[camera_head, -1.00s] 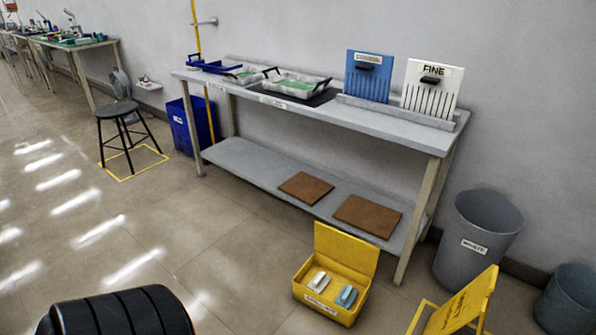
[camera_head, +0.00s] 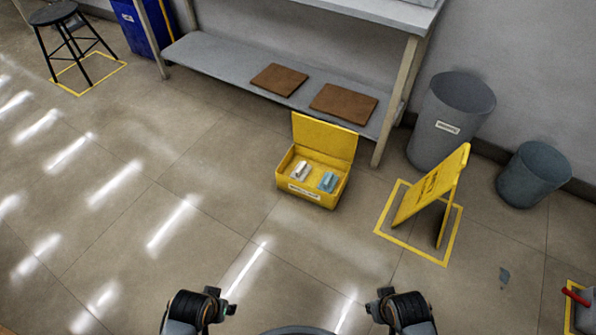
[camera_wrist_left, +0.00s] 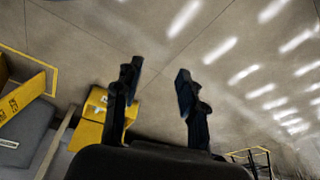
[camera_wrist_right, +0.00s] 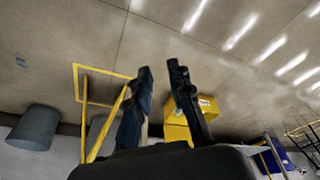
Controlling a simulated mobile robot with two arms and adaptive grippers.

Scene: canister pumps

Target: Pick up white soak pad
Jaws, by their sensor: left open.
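The white soak pad (camera_head: 300,171) lies in the left part of an open yellow box (camera_head: 311,196) on the floor. A light-blue pad (camera_head: 328,182) lies beside it on the right, apart from it. My left gripper (camera_wrist_left: 157,70) is open and empty, well away from the box. My right gripper (camera_wrist_right: 160,68) has its fingers apart with nothing between them, also well away from the box. The yellow box also shows in the left wrist view (camera_wrist_left: 95,110) and behind a finger in the right wrist view (camera_wrist_right: 178,118).
The box's raised lid (camera_head: 325,135) stands at its back. A bench with a lower shelf (camera_head: 225,60) bearing two brown mats (camera_head: 343,103) is behind. A yellow floor sign (camera_head: 430,187) and grey bins (camera_head: 450,115) stand to the right. The floor in front is clear.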

